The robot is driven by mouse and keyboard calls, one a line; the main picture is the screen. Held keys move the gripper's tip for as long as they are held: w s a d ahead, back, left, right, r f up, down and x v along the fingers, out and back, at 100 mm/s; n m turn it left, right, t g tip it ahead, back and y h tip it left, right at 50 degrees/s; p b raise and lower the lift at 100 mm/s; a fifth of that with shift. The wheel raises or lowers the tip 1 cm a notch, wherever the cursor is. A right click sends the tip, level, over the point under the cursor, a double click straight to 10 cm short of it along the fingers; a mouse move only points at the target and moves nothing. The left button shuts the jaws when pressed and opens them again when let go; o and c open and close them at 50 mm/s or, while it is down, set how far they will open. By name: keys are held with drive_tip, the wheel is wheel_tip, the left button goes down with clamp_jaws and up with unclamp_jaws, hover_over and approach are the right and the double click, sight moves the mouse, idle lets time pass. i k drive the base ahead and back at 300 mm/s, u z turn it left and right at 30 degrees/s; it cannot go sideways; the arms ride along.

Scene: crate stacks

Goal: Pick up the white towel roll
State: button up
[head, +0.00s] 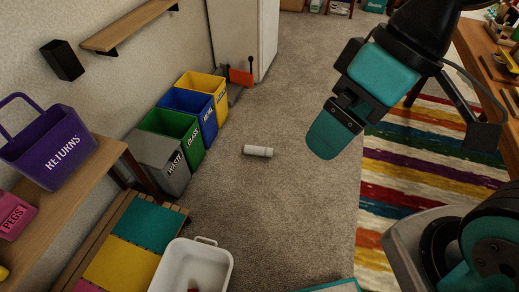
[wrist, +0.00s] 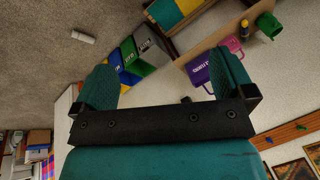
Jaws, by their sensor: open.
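The white towel roll (head: 258,151) lies on its side on the grey carpet, right of the row of bins in the head view. It also shows small near the top left of the wrist view (wrist: 83,38). My gripper (head: 328,135) hangs in the air to the right of the roll in the head view and is well apart from it. In the wrist view my two teal fingers (wrist: 165,85) are spread wide with nothing between them.
Grey, green, blue and yellow bins (head: 183,130) line the left wall. A white tub (head: 192,267) stands at the front. A purple RETURNS basket (head: 48,150) sits on a shelf at left. A striped rug (head: 420,175) lies at right. Carpet around the roll is clear.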

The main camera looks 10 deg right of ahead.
sight(254, 150)
drive_tip(key=z, duration=0.05)
drive_tip(key=k, duration=0.4)
drive_tip(key=z, duration=0.15)
drive_tip(key=i, duration=1.4)
drive_tip(key=u, duration=0.25)
drive_tip(key=i, duration=1.45)
drive_tip(key=u, duration=0.1)
